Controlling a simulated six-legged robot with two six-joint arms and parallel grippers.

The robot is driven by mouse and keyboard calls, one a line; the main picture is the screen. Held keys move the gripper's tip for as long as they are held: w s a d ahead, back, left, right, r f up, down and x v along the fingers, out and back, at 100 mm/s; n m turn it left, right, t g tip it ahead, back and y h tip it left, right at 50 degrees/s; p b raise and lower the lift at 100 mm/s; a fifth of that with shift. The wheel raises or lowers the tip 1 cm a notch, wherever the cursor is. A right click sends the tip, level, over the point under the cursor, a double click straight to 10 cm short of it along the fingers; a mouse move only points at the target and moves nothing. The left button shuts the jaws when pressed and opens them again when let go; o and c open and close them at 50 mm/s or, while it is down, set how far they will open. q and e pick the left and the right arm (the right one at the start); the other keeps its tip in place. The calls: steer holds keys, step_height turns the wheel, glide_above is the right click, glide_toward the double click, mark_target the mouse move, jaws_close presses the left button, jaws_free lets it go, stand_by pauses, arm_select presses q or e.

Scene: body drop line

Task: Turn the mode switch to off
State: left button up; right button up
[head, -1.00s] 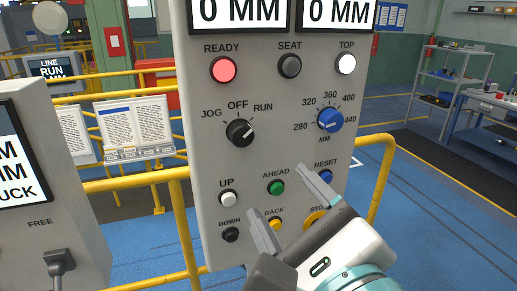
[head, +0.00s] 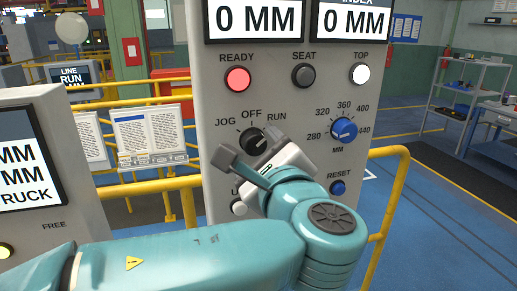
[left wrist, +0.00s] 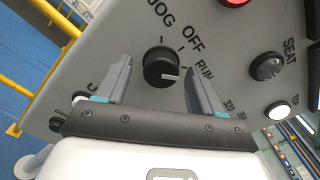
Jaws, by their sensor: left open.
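The mode switch is a round black knob (head: 254,140) on the grey panel (head: 215,110), labelled JOG, OFF and RUN. Its white mark points to RUN, which shows clearly on the knob in the left wrist view (left wrist: 161,68). My left gripper (head: 247,148) is in front of the switch in the head view, with its arm crossing from the left. In the left wrist view the gripper (left wrist: 157,80) is open, with one finger on each side of the knob. Whether the fingers touch it, I cannot tell. My right gripper is not in view.
A red READY lamp (head: 237,79), dark SEAT lamp (head: 304,75) and white TOP lamp (head: 361,74) sit above. A blue MM knob (head: 343,129) and blue RESET button (head: 337,187) are to the right. My arm hides most lower buttons. Yellow rails (head: 395,190) flank the panel.

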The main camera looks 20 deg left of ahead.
arm_select(q)
steer(key=shift+w+d, duration=0.15)
steer(key=shift+f, duration=0.1)
steer(key=c, duration=1.1)
steer(key=shift+o, duration=0.2)
